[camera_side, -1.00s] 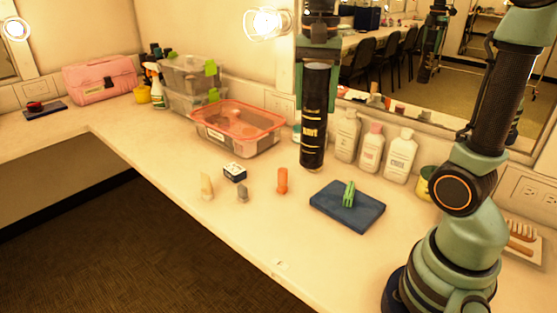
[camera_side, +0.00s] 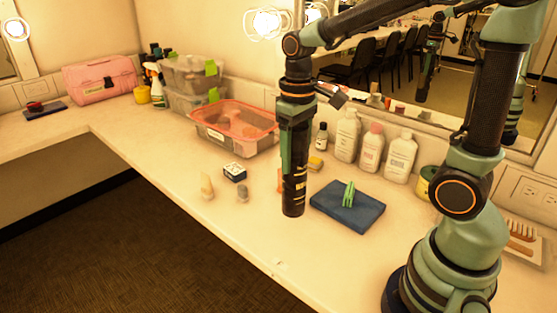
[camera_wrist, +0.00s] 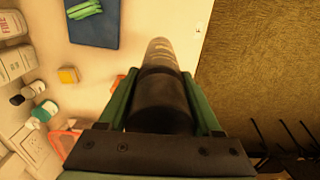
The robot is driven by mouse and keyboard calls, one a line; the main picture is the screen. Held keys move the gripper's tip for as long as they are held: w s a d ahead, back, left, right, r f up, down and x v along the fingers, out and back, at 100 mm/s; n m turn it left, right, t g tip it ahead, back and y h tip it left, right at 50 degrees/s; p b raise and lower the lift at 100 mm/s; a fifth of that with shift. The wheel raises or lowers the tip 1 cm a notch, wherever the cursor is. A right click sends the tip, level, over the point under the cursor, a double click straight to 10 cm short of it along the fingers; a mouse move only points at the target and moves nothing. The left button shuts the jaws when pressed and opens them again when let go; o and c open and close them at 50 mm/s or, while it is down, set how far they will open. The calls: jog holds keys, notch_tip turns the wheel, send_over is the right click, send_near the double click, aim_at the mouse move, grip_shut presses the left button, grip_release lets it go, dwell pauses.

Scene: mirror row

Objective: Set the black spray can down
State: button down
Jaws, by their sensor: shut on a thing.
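The black spray can (camera_side: 294,190) is upright in my gripper (camera_side: 295,135), over the counter just left of the blue mat. Its lower part shows below the green fingers. I cannot tell whether its base touches the counter. In the wrist view the can (camera_wrist: 162,65) stands between the two green fingers of my gripper (camera_wrist: 163,100), which are shut on it. The can partly hides a small orange stick (camera_side: 280,181) behind it.
A blue mat (camera_side: 360,215) with a green clip (camera_side: 349,194) lies to the right. A small box (camera_side: 235,171) and a clear bin (camera_side: 235,143) are left.

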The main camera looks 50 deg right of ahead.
jog(key=s+d+r+n, duration=0.1)
jog(key=d+r, duration=0.3)
jog(key=r, duration=0.3)
jog(key=d+r+n, duration=0.1)
jog(key=d+r, duration=0.2)
jog(key=r, duration=0.3)
notch_tip(320, 180, down, 19)
jog(key=shift+d+f, duration=0.15)
jog(key=shift+f, duration=0.05)
jog(key=shift+s, duration=0.1)
jog(key=shift+c, duration=0.3)
grip_release()
jog(key=shift+f, duration=0.15)
